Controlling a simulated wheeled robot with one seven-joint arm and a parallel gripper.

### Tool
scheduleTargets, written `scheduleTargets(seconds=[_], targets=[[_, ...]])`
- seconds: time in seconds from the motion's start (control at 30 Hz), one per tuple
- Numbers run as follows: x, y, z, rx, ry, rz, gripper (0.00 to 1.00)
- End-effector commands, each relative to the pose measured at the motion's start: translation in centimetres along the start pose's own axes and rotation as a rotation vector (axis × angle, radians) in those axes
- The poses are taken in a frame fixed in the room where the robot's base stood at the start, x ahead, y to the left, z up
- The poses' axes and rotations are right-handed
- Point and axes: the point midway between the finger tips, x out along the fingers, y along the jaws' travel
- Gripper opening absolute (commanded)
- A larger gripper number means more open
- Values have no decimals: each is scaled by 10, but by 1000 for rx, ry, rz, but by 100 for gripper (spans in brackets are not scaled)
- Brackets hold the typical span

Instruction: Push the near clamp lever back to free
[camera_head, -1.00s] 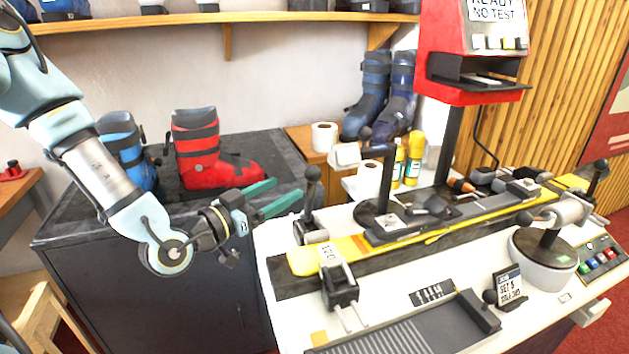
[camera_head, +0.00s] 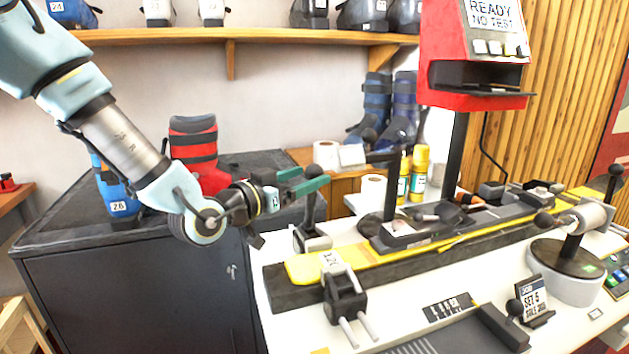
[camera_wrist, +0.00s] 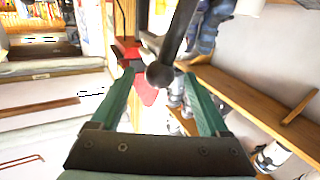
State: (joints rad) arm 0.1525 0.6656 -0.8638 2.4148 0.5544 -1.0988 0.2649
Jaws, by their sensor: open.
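The near clamp lever (camera_head: 311,204) is a black upright rod with a ball knob, on a clamp block (camera_head: 312,240) at the left end of the yellow ski (camera_head: 380,250). My gripper (camera_head: 316,177) is open, its green fingers at knob height, overlapping the knob in the head view. In the wrist view the lever's ball (camera_wrist: 160,75) appears between the open fingertips (camera_wrist: 157,80), its rod running up the picture. I cannot tell whether a finger touches it. A similar black lever (camera_head: 614,185) stands at the ski's far right end.
A black vise block (camera_head: 345,296) with two rods stands in front of the ski's left end. A red tester (camera_head: 474,60) rises behind the bench. A black-topped cabinet (camera_head: 130,290) with boots is at the left. A round-based roller stand (camera_head: 568,262) is at the right.

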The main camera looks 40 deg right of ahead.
Motion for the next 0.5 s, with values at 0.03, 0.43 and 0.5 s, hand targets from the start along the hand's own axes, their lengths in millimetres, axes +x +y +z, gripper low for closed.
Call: scheduleTargets(seconds=[0.03,0.43,0.5], targets=[[8,1,0,-1,1,3,79],[30,0,0,1,-1,0,79],[30,0,0,1,-1,0,79]])
